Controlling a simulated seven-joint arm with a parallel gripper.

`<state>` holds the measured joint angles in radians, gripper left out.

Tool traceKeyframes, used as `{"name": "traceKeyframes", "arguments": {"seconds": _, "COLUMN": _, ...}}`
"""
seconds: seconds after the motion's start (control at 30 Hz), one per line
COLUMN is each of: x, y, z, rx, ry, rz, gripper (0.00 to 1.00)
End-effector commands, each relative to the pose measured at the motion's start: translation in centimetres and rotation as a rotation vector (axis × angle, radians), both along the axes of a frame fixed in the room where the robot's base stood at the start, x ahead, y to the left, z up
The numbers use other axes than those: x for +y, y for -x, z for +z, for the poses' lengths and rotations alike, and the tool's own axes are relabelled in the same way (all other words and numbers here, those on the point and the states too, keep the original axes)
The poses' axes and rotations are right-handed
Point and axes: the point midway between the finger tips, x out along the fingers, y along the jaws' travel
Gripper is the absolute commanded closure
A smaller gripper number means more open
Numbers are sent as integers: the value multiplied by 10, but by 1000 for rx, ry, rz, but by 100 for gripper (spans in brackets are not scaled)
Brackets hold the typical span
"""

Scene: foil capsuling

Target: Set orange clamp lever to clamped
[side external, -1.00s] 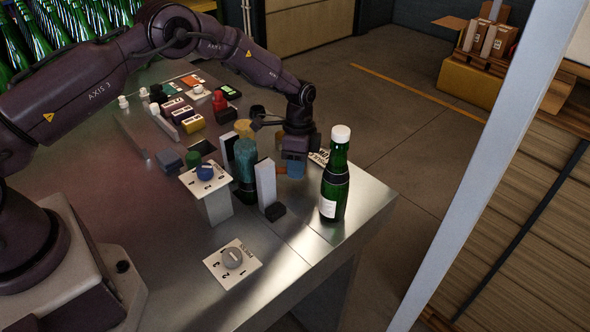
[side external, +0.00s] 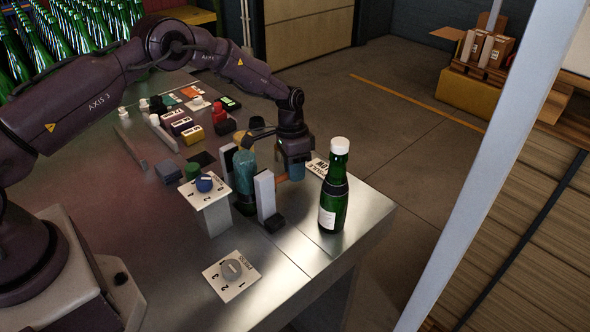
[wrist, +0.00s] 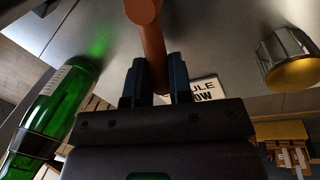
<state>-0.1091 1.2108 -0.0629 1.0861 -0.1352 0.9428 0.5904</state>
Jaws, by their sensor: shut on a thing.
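The orange clamp lever (wrist: 150,42) runs between my gripper's fingers in the wrist view, with its round end above them. In the side view only a small piece of the orange lever (side external: 282,178) shows beside the fingers. My gripper (wrist: 155,82) is shut on the lever; it also shows low over the table in the side view (side external: 297,173). The clamp has a pale upright block (side external: 265,193) and a darker one behind. A teal-wrapped bottle (side external: 245,172) with a gold top stands upright between them. The lever's pivot is hidden.
A green bottle with a white cap (side external: 334,190) stands just right of my gripper, near the table edge. A blue knob on a raised panel (side external: 204,183) and a grey dial (side external: 231,269) are at the front. A sign (wrist: 208,89) lies beyond my fingers.

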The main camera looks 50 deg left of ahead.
Motion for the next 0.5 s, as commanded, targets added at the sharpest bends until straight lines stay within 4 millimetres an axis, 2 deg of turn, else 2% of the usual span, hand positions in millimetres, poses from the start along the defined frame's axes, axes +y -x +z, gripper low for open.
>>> {"name": "traceKeyframes", "arguments": {"seconds": 0.3, "x": 1, "y": 0, "z": 1, "rx": 1, "ry": 0, "rz": 1, "gripper": 100}}
{"name": "traceKeyframes", "arguments": {"seconds": 0.33, "x": 1, "y": 0, "z": 1, "rx": 1, "ry": 0, "rz": 1, "gripper": 78}}
{"name": "traceKeyframes", "arguments": {"seconds": 0.4, "x": 1, "y": 0, "z": 1, "rx": 1, "ry": 0, "rz": 1, "gripper": 62}}
{"name": "traceKeyframes", "arguments": {"seconds": 0.43, "x": 1, "y": 0, "z": 1, "rx": 1, "ry": 0, "rz": 1, "gripper": 55}}
{"name": "traceKeyframes", "arguments": {"seconds": 0.5, "x": 1, "y": 0, "z": 1, "rx": 1, "ry": 0, "rz": 0, "gripper": 55}}
